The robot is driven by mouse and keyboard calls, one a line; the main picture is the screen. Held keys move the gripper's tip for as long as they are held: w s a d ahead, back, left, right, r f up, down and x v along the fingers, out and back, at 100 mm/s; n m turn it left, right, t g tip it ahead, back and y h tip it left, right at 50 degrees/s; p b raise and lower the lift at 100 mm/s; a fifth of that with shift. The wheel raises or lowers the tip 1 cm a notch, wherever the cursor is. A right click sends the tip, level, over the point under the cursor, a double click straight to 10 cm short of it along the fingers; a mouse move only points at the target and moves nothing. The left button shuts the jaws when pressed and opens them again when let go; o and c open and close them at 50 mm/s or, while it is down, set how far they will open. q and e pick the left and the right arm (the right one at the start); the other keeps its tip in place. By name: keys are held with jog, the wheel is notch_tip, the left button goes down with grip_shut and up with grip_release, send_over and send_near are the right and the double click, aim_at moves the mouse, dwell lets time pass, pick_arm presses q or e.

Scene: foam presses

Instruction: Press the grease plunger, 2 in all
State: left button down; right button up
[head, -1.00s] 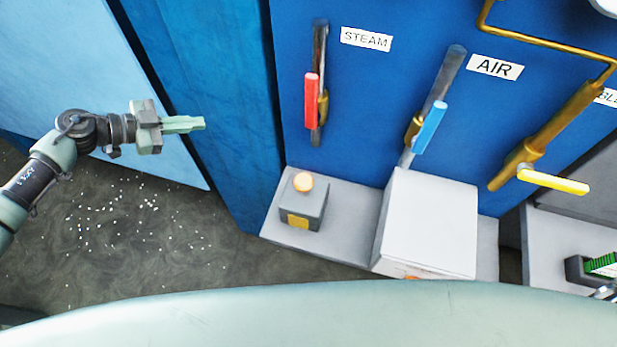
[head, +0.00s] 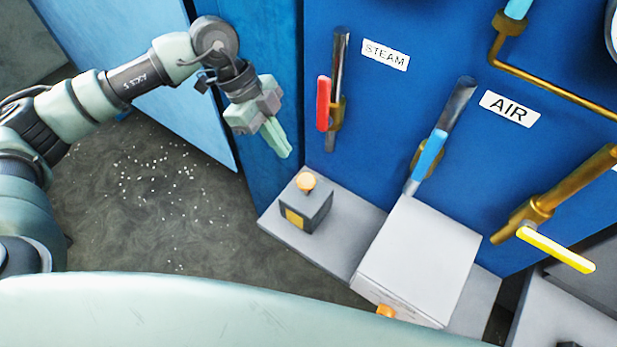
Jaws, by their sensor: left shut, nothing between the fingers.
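The box stands on the left part of a grey ledge below the blue panel. My left gripper (head: 287,153) is shut and empty. In the picture its fingertips point down and right, a little above and left of the knob, with a gap between them. A second orange knob (head: 386,311) shows partly at the front of a large pale box (head: 420,262). My right gripper is out of view.
The blue panel carries a red STEAM lever (head: 323,104), a blue AIR lever (head: 428,155) and a yellow lever (head: 556,249) on brass pipework. The grey ledge (head: 350,238) is bare between the two boxes. White bits lie scattered on the dark floor (head: 150,200).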

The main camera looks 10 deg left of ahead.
aim_at(304, 178)
pick_arm(q)
jog(key=b+x, duration=0.2)
jog(key=x, duration=0.1)
jog(key=b+x, duration=0.2)
jog(key=x, duration=0.1)
jog(key=shift+d+f+b, duration=0.2)
jog(key=shift+d+b, duration=0.1)
jog(key=shift+d, duration=0.1)
jog(key=shift+d+f, duration=0.15)
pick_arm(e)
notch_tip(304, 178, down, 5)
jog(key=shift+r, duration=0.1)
pick_arm(q)
jog(key=shift+f, duration=0.1)
